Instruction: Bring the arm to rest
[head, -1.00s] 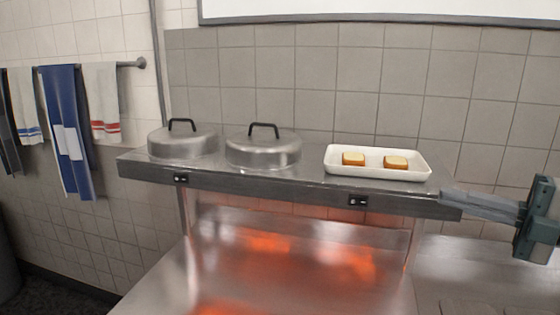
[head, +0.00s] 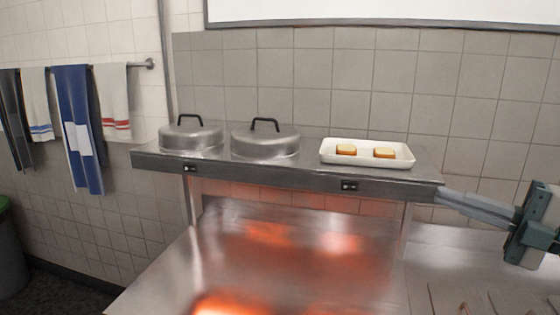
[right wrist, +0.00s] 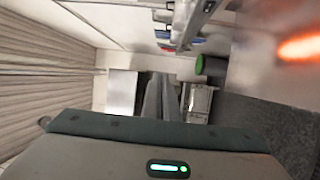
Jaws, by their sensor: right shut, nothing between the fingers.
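My right gripper (head: 478,208) reaches in from the right edge in the head view. Its long grey fingers lie together, pointing left, and it is shut and empty. The fingertips show beside the right end of the steel shelf (head: 285,175); I cannot tell whether they touch it. In the right wrist view the fingers (right wrist: 161,100) point away into the room with nothing between them. My left gripper is in neither view.
On the shelf stand two steel lids (head: 191,137) with black handles and a white tray (head: 330,158) holding two bread pieces (head: 346,150). Below is a steel counter (head: 190,265) with glowing orange reflections. Towels (head: 78,125) hang at left; a bin (head: 8,250) stands below them.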

